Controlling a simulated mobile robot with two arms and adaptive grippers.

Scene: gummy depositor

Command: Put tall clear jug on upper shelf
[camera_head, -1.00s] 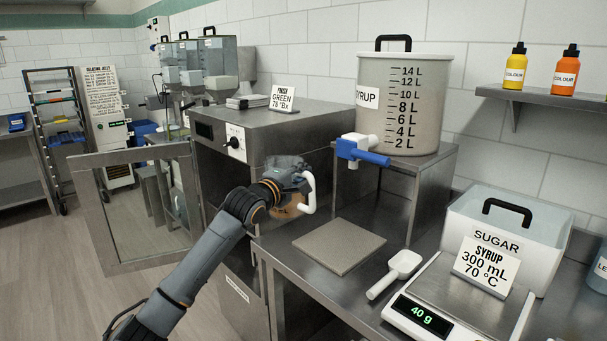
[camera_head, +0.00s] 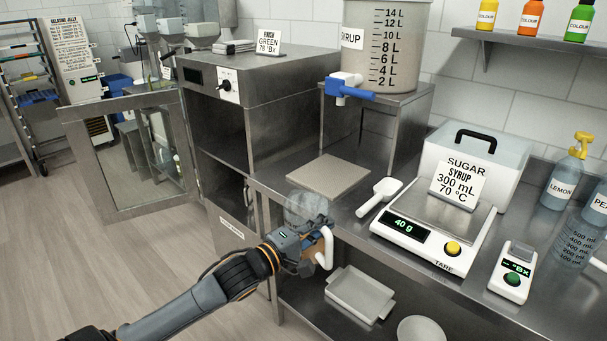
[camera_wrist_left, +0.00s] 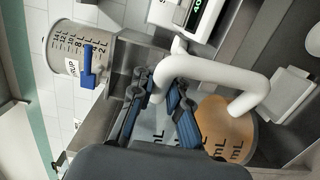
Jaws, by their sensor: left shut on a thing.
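My left gripper (camera_head: 308,245) is shut on a clear jug (camera_head: 308,207) with a white handle (camera_head: 327,248) and amber contents. It holds the jug in front of the steel table's front edge, left of the scale. In the left wrist view the fingers (camera_wrist_left: 160,108) are close to the white handle (camera_wrist_left: 215,72), and the amber part (camera_wrist_left: 226,130) shows with mL marks. The exact grip point is unclear. Another clear jug (camera_head: 574,243) with mL marks stands on the table at the right. A wall shelf (camera_head: 540,45) with colour bottles is at the upper right. My right gripper is out of view.
The table holds a flat grey plate (camera_head: 328,175), white scoop (camera_head: 378,197), scale (camera_head: 440,212), sugar bin (camera_head: 480,155) and lemon bottle (camera_head: 563,180). A syrup tank (camera_head: 385,50) stands on a raised stand. Trays (camera_head: 360,293) lie on the lower shelf. The steel cabinet's door (camera_head: 130,150) is open.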

